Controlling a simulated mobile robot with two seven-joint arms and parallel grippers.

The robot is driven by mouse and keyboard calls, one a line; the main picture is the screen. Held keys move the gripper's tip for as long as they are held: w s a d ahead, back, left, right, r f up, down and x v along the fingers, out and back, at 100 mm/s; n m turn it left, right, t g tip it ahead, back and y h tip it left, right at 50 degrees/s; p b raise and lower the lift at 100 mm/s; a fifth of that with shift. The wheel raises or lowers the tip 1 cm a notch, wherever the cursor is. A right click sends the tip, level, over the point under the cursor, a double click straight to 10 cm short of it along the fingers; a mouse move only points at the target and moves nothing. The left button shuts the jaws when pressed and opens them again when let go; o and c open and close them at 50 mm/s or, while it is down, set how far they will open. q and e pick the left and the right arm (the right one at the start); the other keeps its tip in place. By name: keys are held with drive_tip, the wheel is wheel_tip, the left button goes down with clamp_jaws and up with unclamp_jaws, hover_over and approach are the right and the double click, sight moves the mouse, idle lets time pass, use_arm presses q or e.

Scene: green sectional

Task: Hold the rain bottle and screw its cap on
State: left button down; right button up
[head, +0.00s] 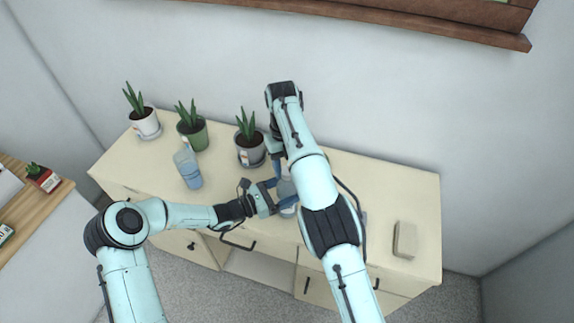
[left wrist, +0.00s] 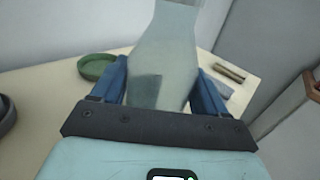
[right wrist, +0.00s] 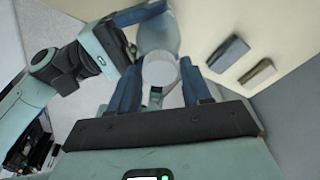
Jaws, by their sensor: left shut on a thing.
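The translucent grey-blue bottle (head: 287,190) stands upright on the cream cabinet top, partly hidden by my arms. My left gripper (head: 276,196) is shut on its body from the side. The bottle fills the space between the blue fingers in the left wrist view (left wrist: 162,75). My right gripper (right wrist: 163,78) points down from above the bottle. A round whitish piece, seemingly the cap (right wrist: 159,70), is between its fingers, over the bottle (right wrist: 158,32). I cannot tell whether the fingers touch it or whether it sits on the bottle's neck.
Three potted plants (head: 192,132) line the back left of the cabinet top (head: 385,185). A clear bluish container (head: 188,168) stands in front of them. A tan block (head: 404,240) lies at the right; a dark block (right wrist: 228,53) lies near it. A green dish (left wrist: 97,66) is behind the bottle.

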drive_tip(key=shift+o, duration=0.5)
drive_tip(key=shift+c, duration=0.2)
